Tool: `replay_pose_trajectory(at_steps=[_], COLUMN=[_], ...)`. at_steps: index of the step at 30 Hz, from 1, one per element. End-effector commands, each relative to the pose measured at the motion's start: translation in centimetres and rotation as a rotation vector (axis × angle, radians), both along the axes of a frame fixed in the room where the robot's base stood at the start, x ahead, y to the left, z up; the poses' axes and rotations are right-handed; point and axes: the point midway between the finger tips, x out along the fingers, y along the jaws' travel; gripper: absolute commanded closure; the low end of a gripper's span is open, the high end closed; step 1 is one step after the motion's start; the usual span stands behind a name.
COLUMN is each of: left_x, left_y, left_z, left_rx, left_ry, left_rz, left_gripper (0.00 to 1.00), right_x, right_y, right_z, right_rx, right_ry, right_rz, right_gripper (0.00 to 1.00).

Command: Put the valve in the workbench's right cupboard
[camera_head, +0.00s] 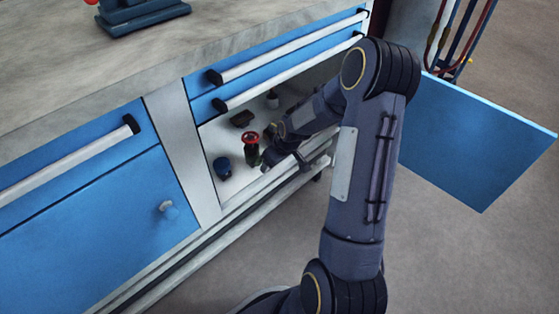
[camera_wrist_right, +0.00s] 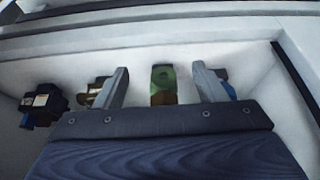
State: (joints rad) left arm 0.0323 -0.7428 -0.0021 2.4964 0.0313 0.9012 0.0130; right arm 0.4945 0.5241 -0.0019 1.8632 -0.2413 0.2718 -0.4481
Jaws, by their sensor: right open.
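The valve (camera_head: 251,148), with a red handwheel and dark green body, stands upright on the floor of the workbench's right cupboard (camera_head: 209,133), near its front. The cupboard's blue door (camera_head: 478,140) is swung wide open to the right. My right gripper (camera_head: 268,157) reaches into the cupboard beside the valve, partly hidden by my arm. In the right wrist view my right gripper (camera_wrist_right: 161,69) is open, and the green valve body (camera_wrist_right: 162,82) shows in the gap between its fingers, apart from both. My left gripper is out of view.
Inside the cupboard are a blue object (camera_head: 222,168), a dark brown item (camera_head: 242,119) and a small grey one (camera_head: 272,99). Two blue drawers (camera_head: 290,56) are shut above the opening. A closed blue door (camera_head: 95,230) is at left. Hoses hang at the upper right.

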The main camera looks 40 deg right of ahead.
Motion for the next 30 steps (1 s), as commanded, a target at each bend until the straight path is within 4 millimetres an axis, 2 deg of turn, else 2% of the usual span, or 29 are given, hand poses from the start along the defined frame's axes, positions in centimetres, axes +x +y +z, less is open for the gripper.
replay_pose_trajectory(at_steps=[3, 8, 11, 14, 15, 18, 21, 24, 27, 30], left_x=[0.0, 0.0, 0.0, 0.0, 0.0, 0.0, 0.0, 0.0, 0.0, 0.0], left_y=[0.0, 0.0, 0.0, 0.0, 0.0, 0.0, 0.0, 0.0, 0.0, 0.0], left_z=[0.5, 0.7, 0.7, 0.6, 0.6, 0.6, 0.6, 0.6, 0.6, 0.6], left_rx=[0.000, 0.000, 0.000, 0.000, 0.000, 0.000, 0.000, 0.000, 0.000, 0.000], left_ry=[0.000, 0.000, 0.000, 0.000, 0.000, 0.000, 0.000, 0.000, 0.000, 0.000], left_rz=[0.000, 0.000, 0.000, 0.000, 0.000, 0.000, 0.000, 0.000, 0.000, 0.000], left_gripper=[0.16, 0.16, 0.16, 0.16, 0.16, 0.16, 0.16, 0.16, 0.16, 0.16], right_x=[-1.6, -2.6, -3.2, -4.8, -5.9, -9.4, -13.6, -17.6, -20.8, -22.9], right_y=[-0.2, 0.0, 1.1, 3.4, 4.7, 8.0, 11.3, 14.1, 16.1, 17.4], right_z=[0.1, 0.9, 3.8, 8.7, 10.8, 15.3, 18.4, 20.0, 20.7, 20.7], right_rx=[0.001, 0.002, 0.013, 0.045, 0.065, 0.125, 0.196, 0.266, 0.325, 0.366], right_ry=[0.001, -0.005, -0.017, -0.036, -0.042, -0.057, -0.067, -0.073, -0.072, -0.068], right_rz=[-0.003, -0.004, -0.019, -0.051, -0.067, -0.103, -0.132, -0.151, -0.160, -0.163], right_gripper=[0.36, 0.36, 0.36, 0.36, 0.36, 0.36, 0.36, 0.36, 0.36, 0.36])
